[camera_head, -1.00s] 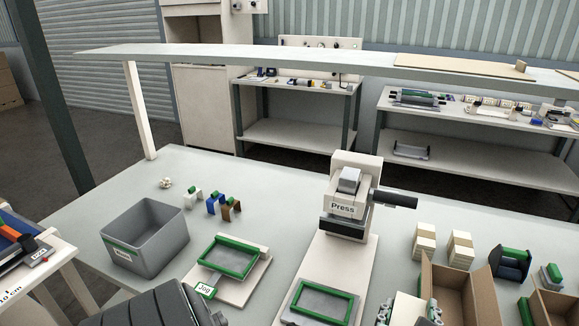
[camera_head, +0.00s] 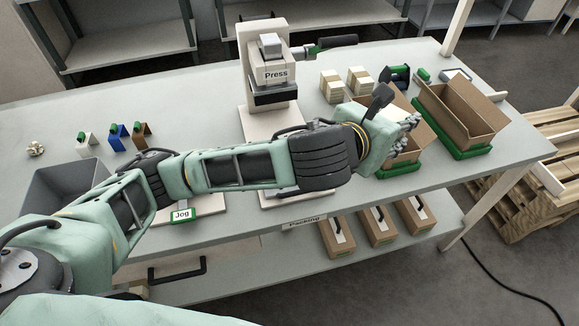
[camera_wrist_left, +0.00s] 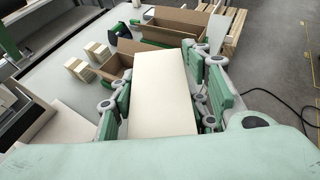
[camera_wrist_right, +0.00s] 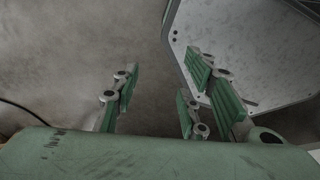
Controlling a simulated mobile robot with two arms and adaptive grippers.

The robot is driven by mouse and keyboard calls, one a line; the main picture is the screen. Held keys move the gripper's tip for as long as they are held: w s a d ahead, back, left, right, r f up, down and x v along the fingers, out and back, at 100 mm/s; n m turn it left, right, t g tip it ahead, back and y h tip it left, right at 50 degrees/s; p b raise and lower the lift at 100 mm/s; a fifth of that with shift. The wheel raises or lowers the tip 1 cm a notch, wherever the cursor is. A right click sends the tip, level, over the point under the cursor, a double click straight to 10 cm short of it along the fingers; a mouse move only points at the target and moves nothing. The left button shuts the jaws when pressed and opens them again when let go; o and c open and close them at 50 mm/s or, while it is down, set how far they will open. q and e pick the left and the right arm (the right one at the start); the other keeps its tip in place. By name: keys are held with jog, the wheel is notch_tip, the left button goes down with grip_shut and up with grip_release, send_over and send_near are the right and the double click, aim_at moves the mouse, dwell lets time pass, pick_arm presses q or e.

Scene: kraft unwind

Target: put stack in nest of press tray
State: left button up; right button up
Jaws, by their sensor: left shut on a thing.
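My left gripper (camera_head: 408,128) reaches across the bench in the head view, by the open cartons. In the left wrist view its fingers (camera_wrist_left: 160,112) are shut on a plain cream stack (camera_wrist_left: 163,85), which lies between the green pads. I cannot make out the stack in the head view. The press (camera_head: 270,75) stands at the back of the bench on a cream base (camera_head: 258,122). The press tray and its nest are hidden behind my left arm. My right gripper (camera_wrist_right: 165,100) is open and empty in its wrist view, with grey floor beyond.
Two block stacks (camera_head: 332,86) stand right of the press. An open carton (camera_head: 462,105) sits in a green tray at the right. A grey bin (camera_head: 62,180), small coloured holders (camera_head: 119,136) and the Jog sign (camera_head: 183,214) are at the left. Packed cartons stand on the shelf below.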

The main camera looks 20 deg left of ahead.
pick_arm(q)
jog(key=w+d+f+m+g+h, duration=0.2)
jog(key=w+f+m+g+h, duration=0.1)
jog(key=w+f+m+h, duration=0.1)
jog(key=w+a+f+m+g+h, duration=0.1)
jog(key=w+a+f, duration=0.15)
jog(key=a, duration=0.35)
jog(key=w+a+f+m+g+h, duration=0.1)
jog(key=w+a+f, duration=0.1)
jog(key=w+a, duration=0.3)
jog(key=s+a+f, duration=0.2)
jog(key=a, duration=0.1)
jog(key=s+a+f, duration=0.3)
jog(key=a, duration=0.1)
jog(key=s+a+f, duration=0.2)
jog(key=a, duration=0.1)
jog(key=shift+s+a+f, duration=0.15)
jog(key=shift+s+a, duration=0.15)
jog(key=shift+a, duration=0.05)
notch_tip(320, 180, down, 3)
jog(key=shift+f, duration=0.35)
pick_arm(e)
jog(key=shift+s+a+r, duration=0.15)
jog(key=shift+s+a, duration=0.15)
jog(key=shift+a, duration=0.2)
